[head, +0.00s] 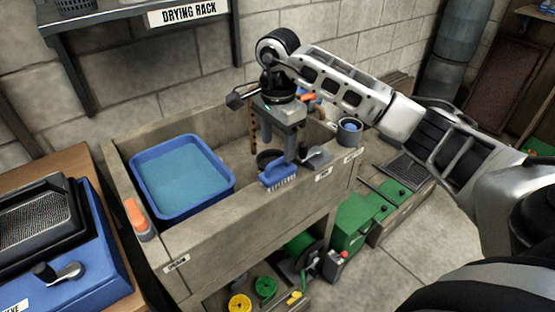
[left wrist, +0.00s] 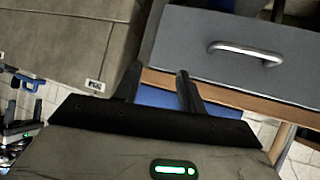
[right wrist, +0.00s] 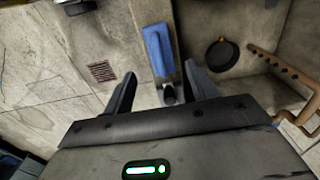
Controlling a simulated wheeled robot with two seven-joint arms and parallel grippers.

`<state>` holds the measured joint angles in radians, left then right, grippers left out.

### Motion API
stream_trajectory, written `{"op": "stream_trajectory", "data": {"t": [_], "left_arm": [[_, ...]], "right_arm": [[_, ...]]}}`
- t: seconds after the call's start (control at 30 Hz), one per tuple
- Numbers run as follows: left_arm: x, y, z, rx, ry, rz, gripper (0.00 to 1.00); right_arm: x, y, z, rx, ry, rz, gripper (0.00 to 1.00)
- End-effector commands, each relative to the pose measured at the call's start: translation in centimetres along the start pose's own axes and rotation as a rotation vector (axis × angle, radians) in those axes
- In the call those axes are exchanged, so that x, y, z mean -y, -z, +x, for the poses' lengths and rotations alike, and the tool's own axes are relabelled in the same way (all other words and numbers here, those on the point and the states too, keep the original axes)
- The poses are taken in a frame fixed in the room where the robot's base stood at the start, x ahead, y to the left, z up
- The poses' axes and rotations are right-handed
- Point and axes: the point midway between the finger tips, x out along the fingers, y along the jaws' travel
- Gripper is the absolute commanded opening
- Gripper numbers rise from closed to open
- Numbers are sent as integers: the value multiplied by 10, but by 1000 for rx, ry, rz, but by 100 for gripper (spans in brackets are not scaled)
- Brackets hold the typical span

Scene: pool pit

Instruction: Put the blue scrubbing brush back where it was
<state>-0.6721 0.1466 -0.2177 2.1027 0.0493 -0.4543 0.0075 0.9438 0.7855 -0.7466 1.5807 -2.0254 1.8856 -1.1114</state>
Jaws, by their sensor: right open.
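The blue scrubbing brush (head: 279,175) lies bristles down on the front ledge of the stone sink (head: 245,212). My right gripper (head: 293,152) is just behind and above it in the head view, with its fingers pointing down. In the right wrist view, the brush (right wrist: 157,50) shows beyond and between the two spread fingers (right wrist: 160,88); nothing is gripped. My left gripper (left wrist: 158,82) shows only in the left wrist view, open and empty, facing a grey drawer. Whether the right fingers touch the brush cannot be told.
A blue tub of water (head: 200,207) fills the sink's left side. A grey scraper-like tool (head: 318,158) and a grey cup (head: 349,132) stand right of the brush. An orange-topped brush (head: 138,216) is on the left rim. A dark round object (right wrist: 222,54) lies inside the sink.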

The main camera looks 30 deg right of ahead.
Motion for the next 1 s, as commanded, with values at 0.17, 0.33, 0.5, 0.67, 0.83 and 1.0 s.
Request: {"op": "stream_trajectory", "data": {"t": [0.17,0.33,0.5,0.67,0.83,1.0], "left_arm": [[0,0,1,-4,-1,-2,40],[0,1,0,-5,-1,-3,40],[0,0,0,-5,-1,-5,40],[-1,0,0,-5,-1,-7,40],[-1,1,0,-5,-1,-7,40],[-1,1,0,-5,-1,-7,40]], "right_arm": [[1,0,-29,-1,3,1,58],[0,0,-40,0,0,0,58],[-1,-17,-30,61,-2,-10,58],[-16,-114,13,440,-30,2,58],[-61,-257,0,1219,-260,334,58],[-58,-277,-41,1869,-718,1052,58]]}}
